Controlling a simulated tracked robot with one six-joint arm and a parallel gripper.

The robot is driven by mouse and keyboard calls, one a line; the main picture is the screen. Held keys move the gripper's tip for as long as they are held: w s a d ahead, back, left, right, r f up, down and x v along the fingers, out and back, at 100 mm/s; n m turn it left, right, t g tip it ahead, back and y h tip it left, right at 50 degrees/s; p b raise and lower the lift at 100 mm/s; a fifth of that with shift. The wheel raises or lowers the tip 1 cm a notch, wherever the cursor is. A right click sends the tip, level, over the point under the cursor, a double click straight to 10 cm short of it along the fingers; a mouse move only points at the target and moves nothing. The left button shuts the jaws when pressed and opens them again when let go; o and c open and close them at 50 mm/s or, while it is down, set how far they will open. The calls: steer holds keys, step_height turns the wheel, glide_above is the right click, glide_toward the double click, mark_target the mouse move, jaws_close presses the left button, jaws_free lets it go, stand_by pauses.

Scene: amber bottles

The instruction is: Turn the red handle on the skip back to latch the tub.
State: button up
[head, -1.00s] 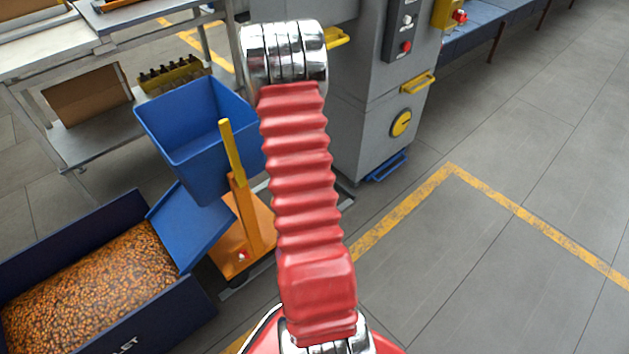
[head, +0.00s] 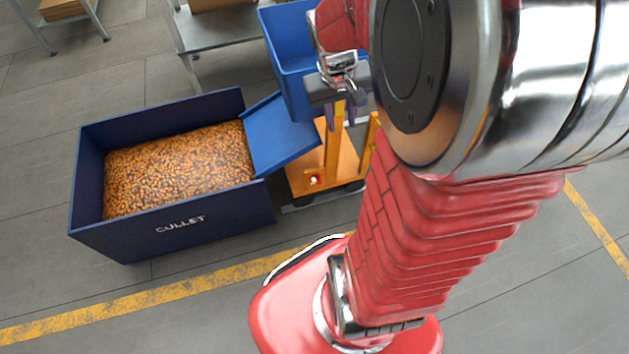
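The skip has a blue tub (head: 288,55) above an orange base (head: 340,166) with upright posts. A small red part with a pale spot (head: 314,181) shows low on the base; it may be the red handle, but it is too small to read its turn. My gripper (head: 345,116) hangs beside the tub, above the orange base, well above the red part. Its two dark fingers look apart, with an orange-yellow post showing between or behind them. I cannot tell whether they touch the post. My wrist and arm hide the tub's right side.
A dark blue bin marked CULLET (head: 180,235), full of amber bits, stands left of the skip. A blue sloping chute (head: 279,134) lies between bin and tub. A grey table (head: 215,30) stands behind.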

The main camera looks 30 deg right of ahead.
steer(key=s+a+r+n+t+y, duration=0.1)
steer(key=s+a+r+n+t, duration=0.1)
steer(key=a+r, duration=0.4)
steer(key=s+a+r+n+t+y, duration=0.1)
steer(key=s+a+r+n+t, duration=0.1)
steer(key=a+r, duration=0.5)
steer(key=s+a+t, duration=0.1)
steer(key=a, duration=0.5)
steer(key=shift+s+a, duration=0.4)
